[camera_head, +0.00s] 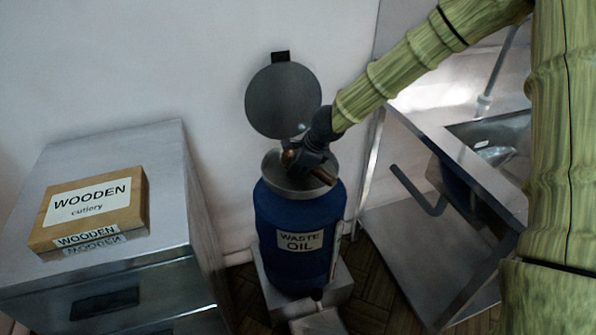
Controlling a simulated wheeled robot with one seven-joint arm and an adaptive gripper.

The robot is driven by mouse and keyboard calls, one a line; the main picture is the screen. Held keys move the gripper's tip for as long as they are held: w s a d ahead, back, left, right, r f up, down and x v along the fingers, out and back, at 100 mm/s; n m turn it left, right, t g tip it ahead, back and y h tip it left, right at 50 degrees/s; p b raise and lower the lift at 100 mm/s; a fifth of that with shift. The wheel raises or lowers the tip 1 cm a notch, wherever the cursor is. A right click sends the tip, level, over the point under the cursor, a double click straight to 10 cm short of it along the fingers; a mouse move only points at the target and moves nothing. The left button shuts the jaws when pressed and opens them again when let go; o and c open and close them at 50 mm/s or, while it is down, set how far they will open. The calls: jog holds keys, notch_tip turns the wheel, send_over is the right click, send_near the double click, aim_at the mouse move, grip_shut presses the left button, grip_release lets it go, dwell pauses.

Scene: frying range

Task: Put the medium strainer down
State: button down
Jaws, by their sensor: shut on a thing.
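My gripper (305,160) is over the mouth of the blue waste oil drum (290,225). It is shut on a brown handle (323,176), which I take to be that of the medium strainer. The handle sticks out on the right side of the jaws, tilted down to the right. The strainer's bowl is mostly hidden by the gripper or cannot be told apart from the grey, funnel-like rim (273,178) of the drum. I cannot tell whether the strainer touches the rim.
The drum's round grey lid (283,100) stands open behind it, close to my arm. On the left is a metal cabinet (140,160) with a wooden cutlery box (90,208) on it. On the right is a metal sink table (460,150). The drum stands on a grey base (320,285).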

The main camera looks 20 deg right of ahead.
jog(key=shift+r, duration=0.1)
jog(key=c, duration=1.6)
grip_release()
jog(key=shift+o, duration=0.2)
jog(key=shift+s+d+r, duration=0.1)
jog(key=shift+r, duration=0.15)
jog(key=p+v, duration=0.3)
jog(key=v, duration=0.8)
jog(key=shift+s+r, duration=0.15)
